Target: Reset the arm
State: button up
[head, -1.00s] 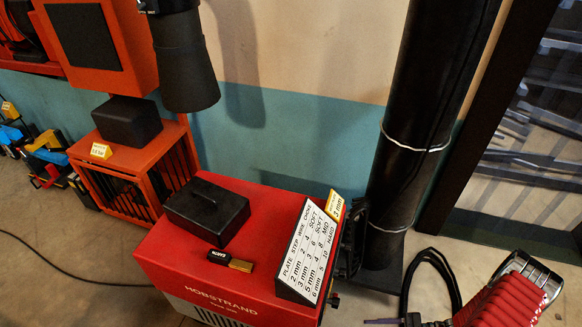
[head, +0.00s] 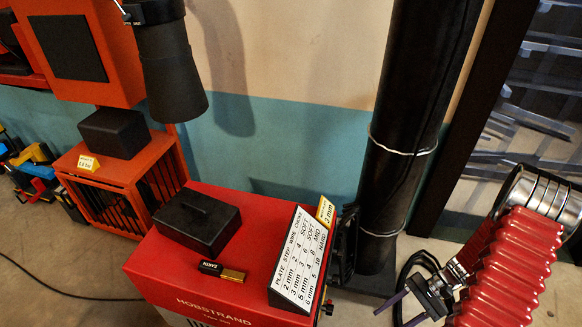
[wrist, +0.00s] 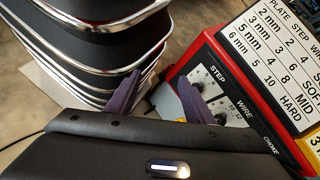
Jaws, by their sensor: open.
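My gripper (head: 394,317) is low at the right in the head view, in front of the black column and to the right of the red machine. Its two purple fingers are spread apart and point down and left. In the wrist view the fingers (wrist: 158,88) are apart with nothing held between them. My red ribbed arm sleeve fills the lower right of the head view. The red HOBSTRAND machine (head: 190,268) stands on the floor, and its STEP and WIRE knobs show beyond the fingers in the wrist view.
On the machine are a black lidded box (head: 199,221), a small black-and-gold block (head: 222,272) and a sloped chart (head: 298,265). A black column (head: 405,140) stands behind. An orange cage (head: 115,185) is at the left. A black cable (head: 412,262) hangs near my gripper.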

jog(key=a+r+n+t+h, duration=0.1)
jog(key=a+r+n+h, duration=0.15)
jog(key=r, duration=0.75)
jog(key=a+r+n+t+h, duration=0.2)
jog(key=r+n+h, duration=0.15)
jog(key=r, duration=0.65)
jog(key=a+r+n+t+h, duration=0.15)
jog(key=r+h, duration=0.25)
jog(key=r, duration=0.6)
jog(key=s+a+r+n+t, duration=0.2)
jog(key=a+r+n+t, duration=0.1)
jog(key=a+r, duration=0.5)
notch_tip(320, 180, up, 3)
jog(key=shift+a+f+t, duration=0.1)
jog(key=shift+a+t, duration=0.2)
jog(key=shift+t, duration=0.45)
jog(key=shift+s+n, duration=0.1)
jog(key=shift+n, duration=0.15)
jog(key=shift+c, duration=0.2)
